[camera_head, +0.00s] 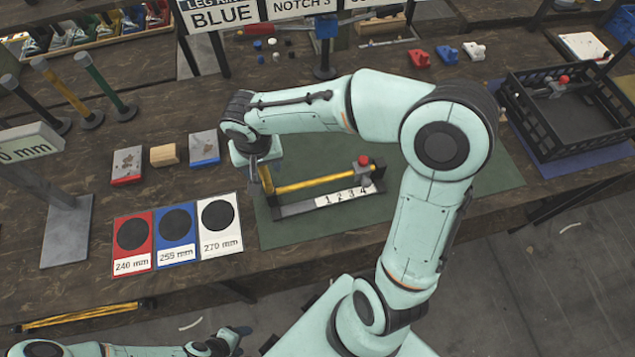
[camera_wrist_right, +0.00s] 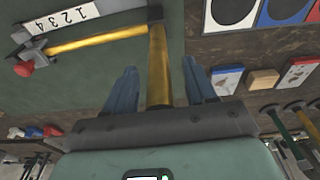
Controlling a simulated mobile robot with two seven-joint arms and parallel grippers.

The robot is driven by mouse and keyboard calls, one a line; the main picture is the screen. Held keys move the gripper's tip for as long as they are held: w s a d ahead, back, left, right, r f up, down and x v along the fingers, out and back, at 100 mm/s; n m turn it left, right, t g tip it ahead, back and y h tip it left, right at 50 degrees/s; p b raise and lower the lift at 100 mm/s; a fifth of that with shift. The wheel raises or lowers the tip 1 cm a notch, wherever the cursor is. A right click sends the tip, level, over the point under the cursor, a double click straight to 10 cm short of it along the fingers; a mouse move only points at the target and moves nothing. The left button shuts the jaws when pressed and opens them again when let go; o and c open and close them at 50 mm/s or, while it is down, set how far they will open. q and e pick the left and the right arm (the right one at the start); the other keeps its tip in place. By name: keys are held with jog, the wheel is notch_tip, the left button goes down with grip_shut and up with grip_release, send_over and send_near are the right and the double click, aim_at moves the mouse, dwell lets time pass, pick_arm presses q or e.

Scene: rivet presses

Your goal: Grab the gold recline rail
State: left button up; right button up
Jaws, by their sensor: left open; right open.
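A gold rail (camera_head: 310,182) lies along a dark fixture with a white strip numbered 1 to 4 (camera_head: 345,197). At its left end a gold upright piece (camera_head: 265,178) rises towards my right gripper (camera_head: 262,163). In the right wrist view, the gold rail (camera_wrist_right: 95,40) runs off to the left, and the gold upright piece (camera_wrist_right: 158,65) stands between the open fingers of my right gripper (camera_wrist_right: 160,88), with gaps visible on both sides. Whether the two gold pieces are one part I cannot tell. My left gripper (camera_head: 232,338) is low at the picture's bottom, away from the rail.
A red knob (camera_head: 363,160) sits at the fixture's right end. Red, blue and white cards (camera_head: 175,237) lie left of the green mat (camera_head: 285,235). A black crate (camera_head: 525,130) stands at the right. Another gold rod (camera_head: 85,316) lies at the lower left.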

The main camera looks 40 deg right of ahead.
grip_shut()
jog(key=shift+r, duration=0.15)
